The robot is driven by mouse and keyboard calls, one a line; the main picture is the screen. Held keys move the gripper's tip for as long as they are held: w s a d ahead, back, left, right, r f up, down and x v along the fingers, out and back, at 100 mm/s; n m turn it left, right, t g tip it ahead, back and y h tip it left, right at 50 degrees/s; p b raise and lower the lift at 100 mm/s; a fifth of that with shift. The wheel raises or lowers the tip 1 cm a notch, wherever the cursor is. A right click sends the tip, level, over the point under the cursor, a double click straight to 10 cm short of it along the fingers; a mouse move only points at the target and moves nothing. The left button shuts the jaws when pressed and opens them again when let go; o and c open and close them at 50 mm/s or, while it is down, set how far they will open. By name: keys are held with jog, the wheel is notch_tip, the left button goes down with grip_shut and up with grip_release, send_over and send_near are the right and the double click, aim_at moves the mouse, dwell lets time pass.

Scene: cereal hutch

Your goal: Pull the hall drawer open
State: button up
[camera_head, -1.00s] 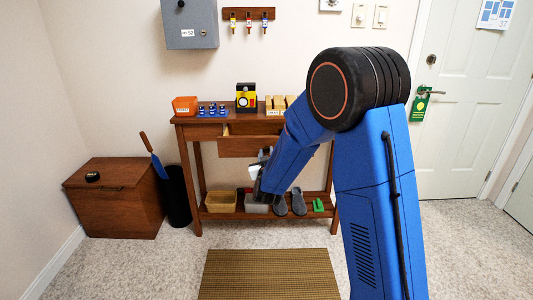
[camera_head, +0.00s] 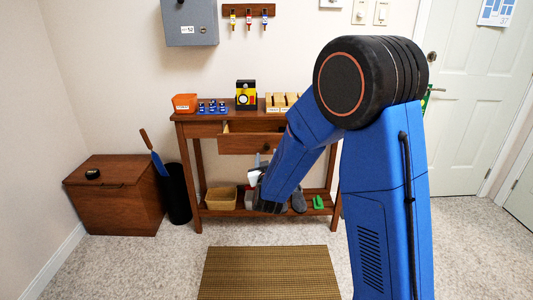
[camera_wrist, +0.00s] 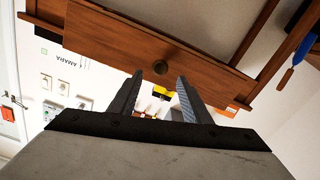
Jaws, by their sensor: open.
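The hall drawer (camera_head: 238,144) is in the brown wooden hall table and stands partly out, with a gap showing above its front. In the wrist view, the drawer front (camera_wrist: 105,38) crosses the top of the picture, with a round dark knob (camera_wrist: 162,68) on it. My gripper (camera_wrist: 160,76) is open; its two fingers point at the drawer front, one on each side of the knob as seen. I cannot tell whether either finger touches the knob. In the head view my gripper (camera_head: 254,174) is just below the drawer front, and my arm hides the drawer's right part.
The low shelf holds a basket (camera_head: 221,198) and shoes. A brown chest (camera_head: 112,195) and black bin (camera_head: 177,195) stand left. A mat (camera_head: 268,274) lies in front.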

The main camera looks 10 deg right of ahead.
jog(key=s+a, duration=0.2)
jog(key=s, duration=0.9)
jog(key=shift+s, duration=0.4)
jog(key=shift+a, duration=0.1)
jog(key=s+d+r+g+y, duration=0.1)
jog(key=s+d+g, duration=0.3)
jog(key=s, duration=0.8)
jog(key=s+d+r+g+y, duration=0.1)
jog(key=s+d+g, duration=0.3)
jog(key=s, duration=0.8)
jog(key=s+d+r+g+y, duration=0.1)
jog(key=s+d+g, duration=0.3)
jog(key=s, duration=0.9)
jog(key=shift+r+m+g, duration=0.15)
jog(key=shift+m+g, duration=0.25)
